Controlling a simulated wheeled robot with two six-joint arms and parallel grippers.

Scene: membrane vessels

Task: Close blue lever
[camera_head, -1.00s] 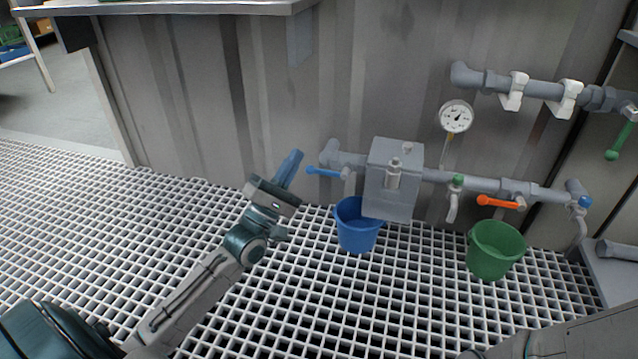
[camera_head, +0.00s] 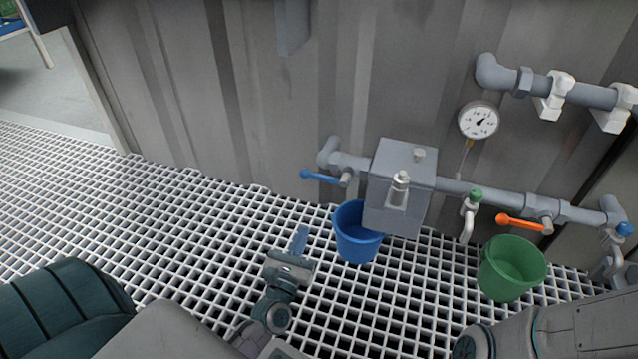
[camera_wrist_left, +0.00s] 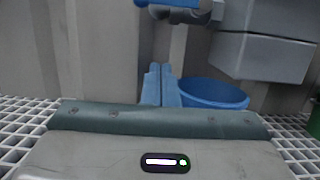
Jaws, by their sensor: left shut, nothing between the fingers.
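The blue lever (camera_head: 319,177) sits on a valve at the left end of the grey wall pipe. Its handle points left, roughly along the pipe. In the left wrist view, part of the blue lever (camera_wrist_left: 168,4) shows at the top edge, above the fingers. My left gripper (camera_head: 300,238) is shut and empty. It is below the lever and apart from it, left of the blue bucket. In the left wrist view its two blue fingers (camera_wrist_left: 161,72) lie together, pointing up and away. My right gripper is out of view.
A grey box (camera_head: 402,165) is on the pipe, right of the lever. Farther right are an orange lever (camera_head: 518,222), a pressure gauge (camera_head: 479,120) and a green bucket (camera_head: 510,268). The grating (camera_head: 170,215) at left is clear.

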